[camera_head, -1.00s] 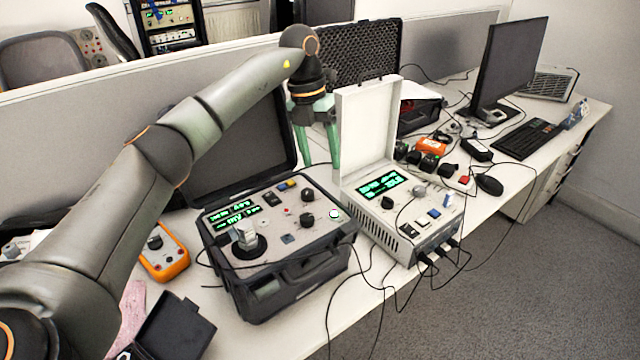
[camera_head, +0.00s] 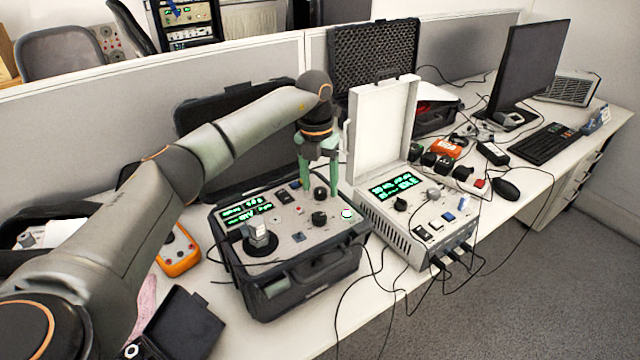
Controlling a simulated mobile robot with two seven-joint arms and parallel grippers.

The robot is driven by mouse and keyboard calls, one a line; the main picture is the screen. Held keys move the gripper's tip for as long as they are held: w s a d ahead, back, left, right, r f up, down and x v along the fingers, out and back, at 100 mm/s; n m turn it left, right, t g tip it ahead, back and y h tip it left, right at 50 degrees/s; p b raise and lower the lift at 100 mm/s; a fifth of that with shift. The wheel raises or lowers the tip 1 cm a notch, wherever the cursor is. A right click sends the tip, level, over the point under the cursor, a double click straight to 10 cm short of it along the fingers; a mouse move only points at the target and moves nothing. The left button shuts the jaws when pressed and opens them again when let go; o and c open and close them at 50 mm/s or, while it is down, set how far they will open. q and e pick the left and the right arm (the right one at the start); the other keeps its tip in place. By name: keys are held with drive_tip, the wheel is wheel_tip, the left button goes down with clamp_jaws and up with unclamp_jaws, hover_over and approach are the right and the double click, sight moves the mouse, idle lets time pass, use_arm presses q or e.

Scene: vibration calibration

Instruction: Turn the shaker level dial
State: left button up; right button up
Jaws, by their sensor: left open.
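The shaker is a black case (camera_head: 290,290) with a grey top panel, green displays and a silver cylinder (camera_head: 260,236) on a round black mount. Two black dials show at the panel's right: an upper one (camera_head: 320,192) and a lower one (camera_head: 318,218). I cannot read which is marked level. My left gripper (camera_head: 319,190) points down over the panel, open, with its green fingers at either side of the upper dial in the picture. I cannot tell whether they touch it. My right gripper is not in view.
A white instrument box (camera_head: 415,230) with a raised lid (camera_head: 382,130) stands close to the right of the gripper. The shaker's open black lid (camera_head: 235,140) is behind my arm. An orange meter (camera_head: 178,252) lies left. Cables hang over the desk's front edge.

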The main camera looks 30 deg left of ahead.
use_arm(q)
drive_tip(key=shift+f, duration=0.3)
clamp_jaws()
idle(0.4)
